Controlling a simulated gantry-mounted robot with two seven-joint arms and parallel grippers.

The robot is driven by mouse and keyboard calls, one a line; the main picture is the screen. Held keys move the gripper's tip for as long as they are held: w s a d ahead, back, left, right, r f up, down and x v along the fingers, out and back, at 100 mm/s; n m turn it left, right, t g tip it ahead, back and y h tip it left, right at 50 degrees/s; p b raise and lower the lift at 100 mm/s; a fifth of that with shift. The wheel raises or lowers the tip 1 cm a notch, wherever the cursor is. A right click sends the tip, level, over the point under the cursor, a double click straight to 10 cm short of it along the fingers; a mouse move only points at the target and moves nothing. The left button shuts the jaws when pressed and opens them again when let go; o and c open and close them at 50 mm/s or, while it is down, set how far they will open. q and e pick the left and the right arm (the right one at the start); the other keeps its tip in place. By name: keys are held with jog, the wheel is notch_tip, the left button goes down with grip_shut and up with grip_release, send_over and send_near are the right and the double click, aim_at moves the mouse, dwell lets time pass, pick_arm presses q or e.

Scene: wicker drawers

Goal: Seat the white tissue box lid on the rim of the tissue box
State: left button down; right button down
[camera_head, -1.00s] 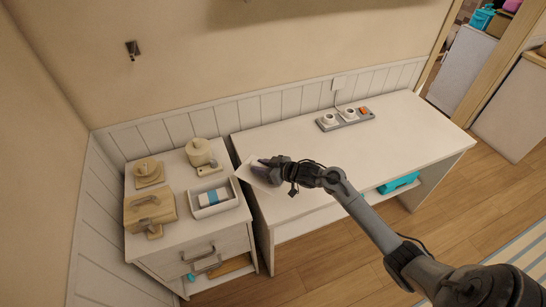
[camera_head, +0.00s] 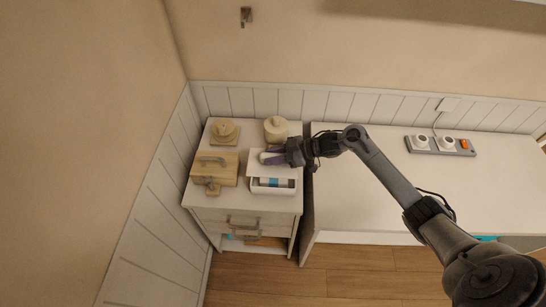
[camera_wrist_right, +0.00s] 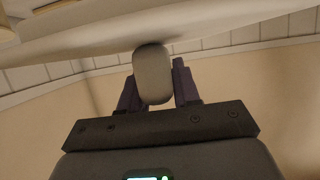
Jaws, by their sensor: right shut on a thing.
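The tissue box (camera_head: 274,190) is a white open box on the small cabinet, with a white and blue pack (camera_head: 271,182) inside. My right gripper (camera_head: 270,158) is shut on the white lid (camera_head: 256,169) above the back part of the box. In the right wrist view the fingers (camera_wrist_right: 155,88) close around a rounded knob (camera_wrist_right: 152,72) on the lid, and the pale lid panel (camera_wrist_right: 210,25) spans the top. The lid looks tilted in the head view and covers the box's back edge; whether it touches the rim cannot be told. My left gripper is not in view.
The cabinet top also holds a round cream pot (camera_head: 276,128), a wooden piece with a knob (camera_head: 224,131), and a wooden box with a handle (camera_head: 214,168). A long white desk (camera_head: 375,190) to the right is mostly clear, with a power strip (camera_head: 440,146) at its back.

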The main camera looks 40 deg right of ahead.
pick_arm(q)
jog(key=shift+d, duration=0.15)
pick_arm(e)
jog(key=shift+d+r, duration=0.1)
jog(key=shift+d, duration=0.1)
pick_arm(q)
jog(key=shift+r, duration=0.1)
